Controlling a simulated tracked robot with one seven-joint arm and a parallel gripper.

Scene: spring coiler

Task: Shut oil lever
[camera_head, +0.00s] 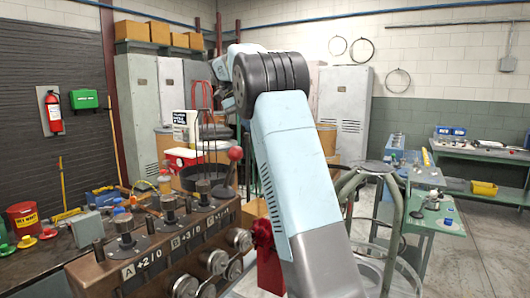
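A lever with a red ball knob (235,154) stands up at the back right of a brown machine (95,275). I cannot tell if this is the oil lever; no label on it is readable. The machine has dark posts on its top, a front plate marked A, B and more, and several round metal knobs (216,262) along its right side. A red part (264,234) shows beside the machine, partly hidden by my arm. My arm rises through the middle of the view and bends away at the top. My gripper is hidden behind it.
A bench at left holds a red can (22,217), coloured knobs and tools. A stool (373,172) stands right of my arm. A green workbench (482,158) stands at far right. Grey cabinets (343,100) line the back. The floor at right is open.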

